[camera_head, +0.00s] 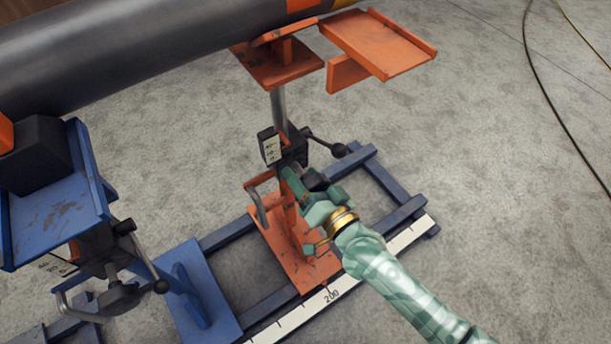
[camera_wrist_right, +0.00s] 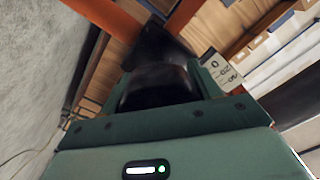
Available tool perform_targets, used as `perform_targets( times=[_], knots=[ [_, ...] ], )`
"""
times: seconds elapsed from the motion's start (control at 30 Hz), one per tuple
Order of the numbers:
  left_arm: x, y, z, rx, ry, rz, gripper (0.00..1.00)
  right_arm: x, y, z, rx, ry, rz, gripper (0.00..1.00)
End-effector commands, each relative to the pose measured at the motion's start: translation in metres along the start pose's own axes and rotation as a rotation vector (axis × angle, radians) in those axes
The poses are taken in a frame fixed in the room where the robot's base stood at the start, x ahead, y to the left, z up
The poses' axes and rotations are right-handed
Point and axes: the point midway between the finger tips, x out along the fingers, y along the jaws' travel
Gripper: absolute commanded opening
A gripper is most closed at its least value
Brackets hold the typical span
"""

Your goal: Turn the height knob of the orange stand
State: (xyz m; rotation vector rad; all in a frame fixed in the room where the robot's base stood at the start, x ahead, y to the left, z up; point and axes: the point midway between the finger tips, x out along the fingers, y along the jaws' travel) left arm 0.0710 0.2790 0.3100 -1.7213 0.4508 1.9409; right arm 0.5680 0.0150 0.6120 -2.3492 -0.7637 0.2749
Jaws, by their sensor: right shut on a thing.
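The orange stand (camera_head: 290,245) stands on a blue rail frame, its orange top under the pipe. A black clamp block with a white scale plate (camera_head: 271,149) sits on its post; the plate also shows in the right wrist view (camera_wrist_right: 221,69). My green right gripper (camera_head: 303,186) reaches in from the lower right, just below this block. It is shut on a black knob (camera_wrist_right: 158,82), seen between its fingers in the right wrist view. The gripper hides most of the knob in the head view. My left gripper is not in view.
A black lever with a ball end (camera_head: 339,150) sticks out right of the clamp block. A large grey pipe (camera_head: 150,45) runs above. A blue stand (camera_head: 55,215) is at left. A white ruler (camera_head: 400,240) edges the rail frame. Concrete floor at right is clear, apart from cables.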

Motion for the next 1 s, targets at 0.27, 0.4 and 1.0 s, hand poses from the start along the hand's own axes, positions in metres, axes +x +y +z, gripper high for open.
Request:
perform_targets(
  times=[0.27,0.4,1.0],
  knots=[
    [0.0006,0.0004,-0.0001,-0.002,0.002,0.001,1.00,-0.0004,0.0010,0.0006,0.015,-0.001,0.002,0.39],
    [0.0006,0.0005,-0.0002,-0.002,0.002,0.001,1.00,-0.0005,0.0011,0.0007,0.014,-0.001,0.002,0.39],
    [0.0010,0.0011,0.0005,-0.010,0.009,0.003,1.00,-0.0037,-0.0009,0.0004,0.014,0.001,0.002,0.84]
  ],
)
